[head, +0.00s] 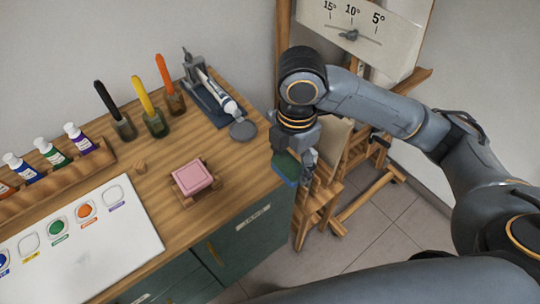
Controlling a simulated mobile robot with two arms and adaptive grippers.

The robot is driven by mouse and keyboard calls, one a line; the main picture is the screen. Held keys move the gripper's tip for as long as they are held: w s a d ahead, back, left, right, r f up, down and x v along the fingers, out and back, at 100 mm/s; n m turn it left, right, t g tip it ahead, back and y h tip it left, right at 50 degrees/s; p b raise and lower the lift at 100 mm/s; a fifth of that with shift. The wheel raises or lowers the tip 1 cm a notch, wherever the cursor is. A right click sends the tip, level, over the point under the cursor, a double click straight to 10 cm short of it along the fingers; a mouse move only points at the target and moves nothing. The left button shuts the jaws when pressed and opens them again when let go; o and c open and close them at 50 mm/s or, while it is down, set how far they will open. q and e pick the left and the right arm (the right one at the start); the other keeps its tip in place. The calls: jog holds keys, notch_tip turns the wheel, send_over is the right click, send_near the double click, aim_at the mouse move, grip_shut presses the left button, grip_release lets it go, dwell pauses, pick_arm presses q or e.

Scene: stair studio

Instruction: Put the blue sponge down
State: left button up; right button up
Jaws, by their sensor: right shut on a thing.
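My right gripper (298,164) is at the right end of the wooden desk (233,170), pointing down. It is shut on the blue sponge (284,180), which has a green upper face. The sponge appears just beyond or over the desk's right edge; its height above the desk is hard to tell. Part of the sponge is hidden by the gripper. My left gripper is out of view.
A pink block (192,175) sits on a small wooden stand. Behind it are jars with coloured handles (155,122), a tube in a grey holder (221,98) and a round grey disc (243,130). Paint tubes (56,154) and a white palette (95,245) fill the left. An easel (345,160) stands right.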

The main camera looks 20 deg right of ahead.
jog(key=w+f+p, duration=0.1)
jog(key=w+f, duration=0.2)
jog(key=w, duration=0.4)
send_over(271, 153)
jog(key=s, duration=0.2)
jog(key=f, duration=0.6)
jog(key=shift+s+a+p, duration=0.1)
jog(key=shift+a+p, duration=0.25)
jog(key=shift+a, duration=0.05)
notch_tip(271, 153, down, 3)
jog(key=shift+p, duration=0.6)
jog(key=shift+f, duration=0.15)
jog(key=shift+f, duration=0.2)
jog(key=o, duration=1.1)
jog(key=shift+r, duration=0.15)
